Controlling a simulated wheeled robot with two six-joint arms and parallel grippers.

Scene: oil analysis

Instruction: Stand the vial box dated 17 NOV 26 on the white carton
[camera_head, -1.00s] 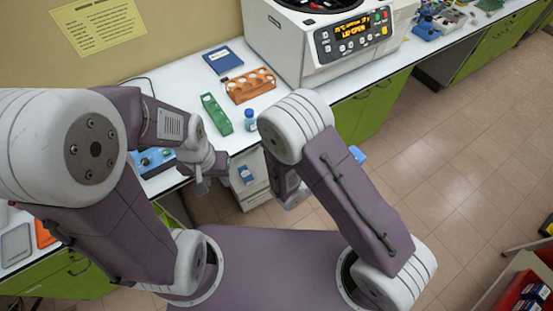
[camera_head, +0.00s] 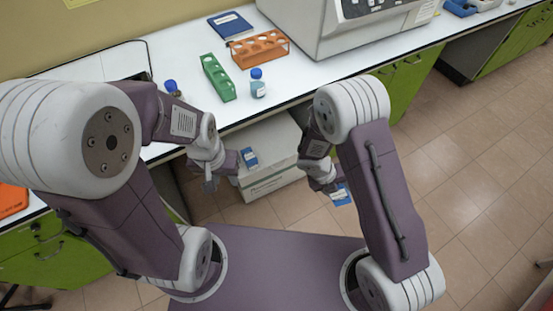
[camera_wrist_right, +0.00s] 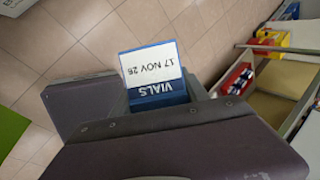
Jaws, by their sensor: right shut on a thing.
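The vial box (camera_head: 340,194) is blue and white. In the right wrist view, the box (camera_wrist_right: 153,72) has a white label, upside down in the picture, that appears to read 17 NOV 26, above a blue band reading VIALS. My right gripper (camera_head: 328,184) is shut on it and holds it to the right of the white carton, over the floor. The white carton (camera_head: 282,140) stands low, partly under the bench edge. Another small blue-and-white box (camera_head: 249,157) is on its left part. My left gripper (camera_head: 210,184) is left of the carton, its jaws too small to judge.
The white bench (camera_head: 310,72) overhangs the back of the carton. On it are a green rack (camera_head: 218,78), an orange rack (camera_head: 260,48), a blue-capped bottle (camera_head: 257,84) and a large white machine (camera_head: 340,25). The carton's top right of the small box looks clear.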

